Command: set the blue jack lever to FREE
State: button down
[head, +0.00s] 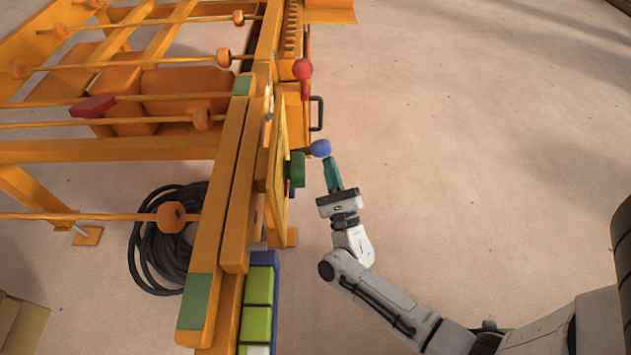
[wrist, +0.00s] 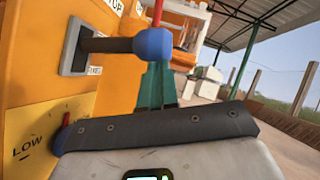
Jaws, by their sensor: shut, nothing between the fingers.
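The blue jack lever's round blue knob (head: 319,148) sticks out to the right of the orange press frame. In the wrist view, the blue knob (wrist: 153,45) sits on a dark stalk coming out of a grey slot plate (wrist: 74,47) on an orange panel. A small white label (wrist: 95,71), partly legible as "FIXE", is just below the stalk. My gripper (head: 329,160) has teal fingers, shut and empty, with their tips right by the knob. In the wrist view the fingers (wrist: 155,72) end just under it; I cannot tell whether they touch. No FREE label is readable.
A red-knobbed lever (head: 302,69) and a black handle (head: 317,113) are farther along the frame. A green block (head: 297,169) sits beside the blue lever. A yellow "LOW" plate (wrist: 30,140) is at lower left in the wrist view. The floor to the right is clear.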

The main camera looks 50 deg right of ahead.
notch_tip(320, 180, up, 3)
jog(key=n+y+p, duration=0.2)
jog(key=n, duration=0.1)
jog(key=shift+f+t, duration=0.2)
jog(key=shift+t, duration=0.1)
jog(key=shift+w+r+y, duration=0.1)
jog(key=shift+r+y, duration=0.05)
jog(key=shift+y, duration=0.15)
